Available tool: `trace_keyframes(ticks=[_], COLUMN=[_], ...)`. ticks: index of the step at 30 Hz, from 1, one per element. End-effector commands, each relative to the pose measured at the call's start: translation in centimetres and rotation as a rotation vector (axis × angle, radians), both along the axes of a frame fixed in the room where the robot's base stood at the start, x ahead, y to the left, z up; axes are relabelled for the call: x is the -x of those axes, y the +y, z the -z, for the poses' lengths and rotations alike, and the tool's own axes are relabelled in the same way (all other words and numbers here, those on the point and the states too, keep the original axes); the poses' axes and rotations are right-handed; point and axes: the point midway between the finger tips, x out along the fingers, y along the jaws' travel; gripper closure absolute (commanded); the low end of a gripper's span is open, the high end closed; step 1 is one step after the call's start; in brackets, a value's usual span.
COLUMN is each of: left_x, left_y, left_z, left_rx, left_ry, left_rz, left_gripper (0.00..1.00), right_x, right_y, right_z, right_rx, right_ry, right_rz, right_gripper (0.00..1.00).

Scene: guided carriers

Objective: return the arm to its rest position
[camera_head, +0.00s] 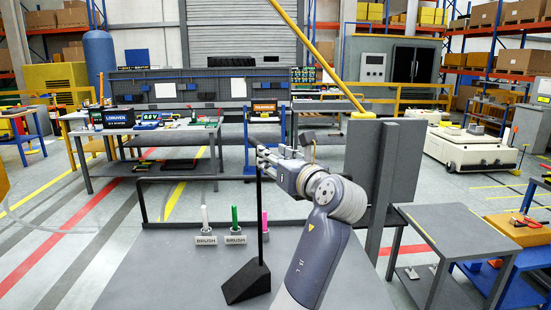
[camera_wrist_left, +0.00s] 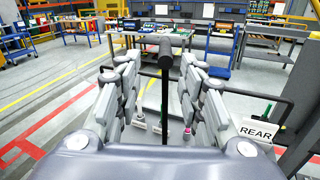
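My left gripper (camera_head: 264,161) is in the middle of the head view, beside the upper end of a thin black upright post (camera_head: 260,215). The post rises from a black wedge-shaped base (camera_head: 247,284) on a grey surface (camera_head: 150,275). In the left wrist view my left gripper (camera_wrist_left: 158,88) has its fingers spread wide. The post's top (camera_wrist_left: 165,58) shows between them, with visible gaps on both sides. My arm is bent and reaches forward over the grey surface. My right gripper is in neither view.
White, green (camera_head: 235,218) and pink (camera_head: 265,222) upright handles stand left of and near the post, with "BRUSH" labels in front of two. A dark rail and a tall grey panel (camera_head: 370,165) border the surface. A grey table (camera_head: 450,235) stands right. Open floor lies left.

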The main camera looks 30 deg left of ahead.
Motion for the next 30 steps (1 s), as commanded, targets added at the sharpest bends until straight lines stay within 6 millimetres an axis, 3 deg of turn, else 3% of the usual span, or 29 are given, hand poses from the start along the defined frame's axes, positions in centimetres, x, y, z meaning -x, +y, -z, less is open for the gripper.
trace_keyframes(ticks=[7, 11, 14, 20, 24, 30], left_x=[0.0, 0.0, 0.3, 2.7, 5.6, 11.3], left_y=[0.0, 0.2, 0.2, -0.1, -0.9, -2.4], left_z=[0.2, 2.7, 7.1, 18.1, 25.0, 33.6], left_rx=[0.003, 0.071, 0.202, 0.582, 0.855, 1.227], left_ry=[-0.001, -0.028, -0.085, -0.241, -0.344, -0.478], left_rz=[0.001, 0.015, 0.036, 0.039, -0.014, -0.174], left_gripper=[0.64, 0.64, 0.64, 0.64, 0.64, 0.64], right_x=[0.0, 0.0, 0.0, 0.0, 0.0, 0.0], right_y=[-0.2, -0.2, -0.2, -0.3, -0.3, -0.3], right_z=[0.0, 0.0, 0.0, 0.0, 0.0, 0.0], right_rx=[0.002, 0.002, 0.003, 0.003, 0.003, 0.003], right_ry=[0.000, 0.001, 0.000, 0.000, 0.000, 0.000], right_rz=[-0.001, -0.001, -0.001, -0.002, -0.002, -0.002], right_gripper=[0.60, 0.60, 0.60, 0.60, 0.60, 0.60])
